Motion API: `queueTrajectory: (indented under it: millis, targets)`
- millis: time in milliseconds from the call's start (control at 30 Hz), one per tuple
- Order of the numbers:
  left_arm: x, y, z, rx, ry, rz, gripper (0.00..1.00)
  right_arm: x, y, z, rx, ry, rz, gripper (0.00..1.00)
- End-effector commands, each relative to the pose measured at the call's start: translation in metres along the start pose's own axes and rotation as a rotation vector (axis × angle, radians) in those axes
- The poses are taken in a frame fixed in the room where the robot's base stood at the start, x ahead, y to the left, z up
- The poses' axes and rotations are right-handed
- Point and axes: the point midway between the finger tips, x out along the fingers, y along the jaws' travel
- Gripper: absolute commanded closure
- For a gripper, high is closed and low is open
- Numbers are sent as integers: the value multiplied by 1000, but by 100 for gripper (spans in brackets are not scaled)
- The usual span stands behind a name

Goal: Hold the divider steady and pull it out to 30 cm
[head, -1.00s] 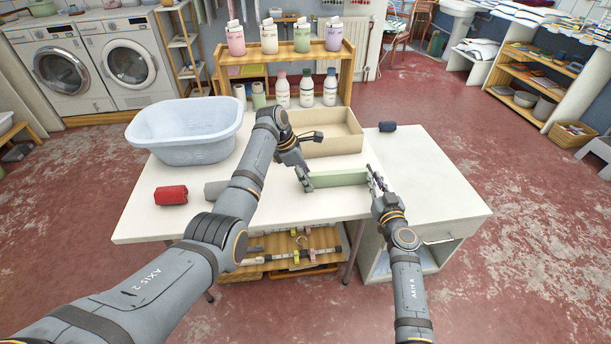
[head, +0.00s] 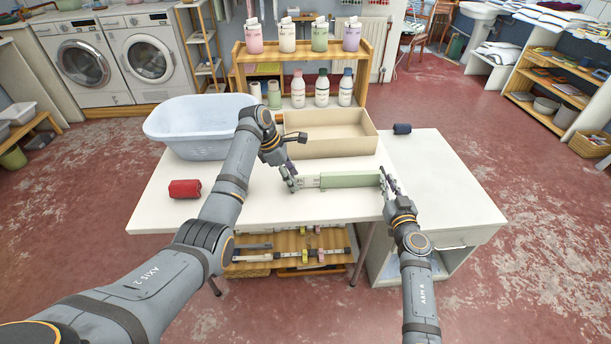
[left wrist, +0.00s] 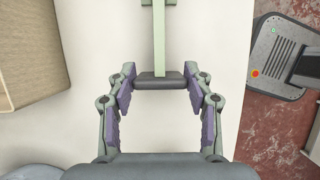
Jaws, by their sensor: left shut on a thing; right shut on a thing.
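The divider is a long, narrow piece with a green body (head: 348,180) and a paler, thinner section (head: 310,182) showing at its left. It lies crosswise over the white table, in front of the beige box. My left gripper (head: 290,184) is shut on its left end. In the left wrist view the gripper's fingers (left wrist: 160,88) stand on both sides of a dark grey end block (left wrist: 160,80), with the divider's pale green bar (left wrist: 158,40) running away from it. My right gripper (head: 384,183) is shut on the divider's right end; its fingertips are small in view.
The beige open box (head: 330,145) stands behind the divider. A pale blue basin (head: 190,130) and a red roll (head: 185,188) are on the left of the white table (head: 160,213). A dark blue roll (head: 402,128) lies on the right-hand surface, otherwise clear.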

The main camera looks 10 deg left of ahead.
Motion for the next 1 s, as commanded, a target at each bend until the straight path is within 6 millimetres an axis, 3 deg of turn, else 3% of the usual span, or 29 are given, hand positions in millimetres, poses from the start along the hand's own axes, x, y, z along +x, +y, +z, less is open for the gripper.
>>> queueTrajectory:
  millis: [267,300,467,800,1000]
  targets:
    - [-1,0,-1,0,1,2,100,0,1,0,-1,0,1,100]
    - [-1,0,-1,0,1,2,46,0,0,0,-1,0,1,100]
    - [0,0,-1,0,0,1,25,0,0,0,-1,0,1,100]
    - [-3,0,-1,1,0,2,25,0,0,0,-1,0,0,100]
    - [-37,1,-1,1,0,6,25,0,0,0,-1,0,0,100]
